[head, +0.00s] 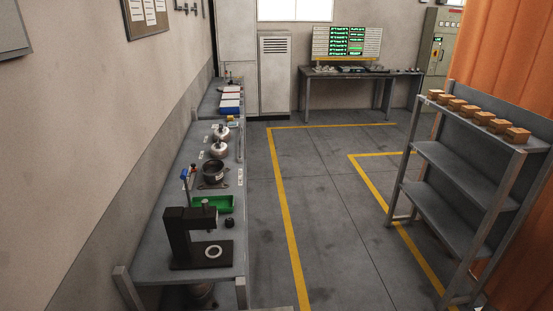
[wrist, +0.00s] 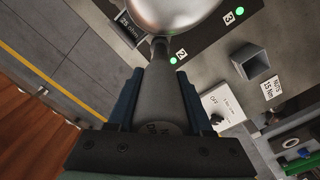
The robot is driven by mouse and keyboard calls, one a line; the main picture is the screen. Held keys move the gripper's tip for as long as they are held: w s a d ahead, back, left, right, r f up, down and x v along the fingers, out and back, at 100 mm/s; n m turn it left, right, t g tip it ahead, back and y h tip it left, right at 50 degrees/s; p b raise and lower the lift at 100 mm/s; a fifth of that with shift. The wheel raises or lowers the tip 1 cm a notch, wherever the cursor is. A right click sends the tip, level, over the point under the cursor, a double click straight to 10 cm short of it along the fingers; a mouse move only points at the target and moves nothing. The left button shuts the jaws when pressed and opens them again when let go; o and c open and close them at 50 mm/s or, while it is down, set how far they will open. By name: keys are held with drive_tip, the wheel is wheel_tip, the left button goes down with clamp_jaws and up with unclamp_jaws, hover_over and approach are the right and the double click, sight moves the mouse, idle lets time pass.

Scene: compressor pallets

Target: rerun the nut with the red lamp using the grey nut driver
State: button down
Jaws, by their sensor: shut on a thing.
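In the wrist view my gripper (wrist: 160,88) has its two blue fingers closed on the grey nut driver (wrist: 160,110), which points away toward a silver domed compressor (wrist: 172,12). The driver's tip is by the dome's lower edge; I cannot tell whether it touches a nut. Green lamps marked 2 (wrist: 173,60) and 3 (wrist: 228,61) are lit on the dark pallet. No red lamp shows in this view, and the nut at the tip is hidden. My gripper is not in the head view.
A grey square holder (wrist: 256,64) stands by a label reading NUTS 15 Nm. A white switch panel (wrist: 222,106) marked OFF and a green bin (wrist: 302,164) lie to the right. In the head view, a black press (head: 180,238) stands on the bench; the floor aisle is clear.

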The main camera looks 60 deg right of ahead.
drive_tip(key=shift+w+r+p, duration=0.1)
drive_tip(key=shift+r+p, duration=0.9)
drive_tip(key=shift+r, duration=1.45)
